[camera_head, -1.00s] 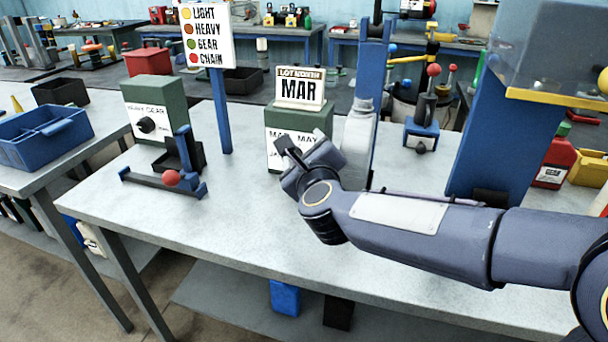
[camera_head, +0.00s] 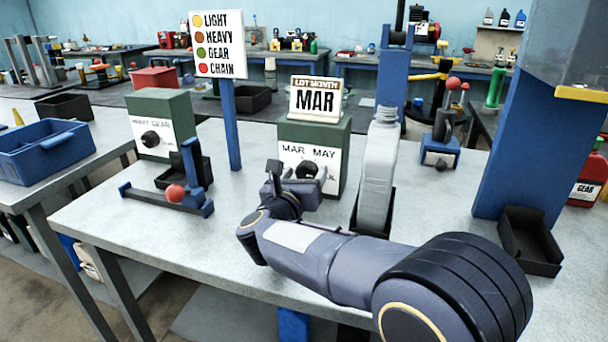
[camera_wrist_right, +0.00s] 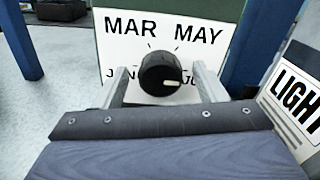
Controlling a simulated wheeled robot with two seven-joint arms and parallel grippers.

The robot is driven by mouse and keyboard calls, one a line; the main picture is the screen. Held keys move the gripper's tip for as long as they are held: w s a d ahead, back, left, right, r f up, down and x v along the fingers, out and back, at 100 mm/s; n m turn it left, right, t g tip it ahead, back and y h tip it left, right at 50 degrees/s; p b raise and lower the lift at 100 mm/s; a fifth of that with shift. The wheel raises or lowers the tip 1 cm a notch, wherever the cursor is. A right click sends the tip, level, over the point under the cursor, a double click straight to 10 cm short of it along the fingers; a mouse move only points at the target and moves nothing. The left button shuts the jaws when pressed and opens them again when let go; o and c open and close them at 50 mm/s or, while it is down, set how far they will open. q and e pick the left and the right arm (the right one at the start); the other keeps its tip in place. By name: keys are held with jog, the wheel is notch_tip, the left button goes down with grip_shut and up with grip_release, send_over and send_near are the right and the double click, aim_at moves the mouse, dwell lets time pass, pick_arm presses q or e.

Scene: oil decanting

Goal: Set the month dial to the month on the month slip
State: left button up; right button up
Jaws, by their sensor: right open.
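The month slip (camera_head: 316,99) reads MAR under a LOT MONTH heading and stands on the green dial box (camera_head: 320,131). The month dial (camera_head: 307,168) is a black knob on the box's white front plate. In the right wrist view the dial (camera_wrist_right: 164,74) has MAR at upper left, MAY at upper right, and partly covered JAN and JUL below. Its white mark points right and slightly down, toward JUL. My right gripper (camera_head: 291,181) is open at the dial; its fingers (camera_wrist_right: 160,84) stand on either side of the knob. Contact cannot be told. My left gripper is out of view.
A grey bottle labelled LIGHT in the wrist view (camera_wrist_right: 297,98) stands close right of the box. A blue post (camera_head: 231,125) with a colour sign is left. A second dial box (camera_head: 161,108) and a red-knobbed lever (camera_head: 176,193) stand farther left.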

jog(key=shift+w, duration=0.2)
jog(key=c, duration=1)
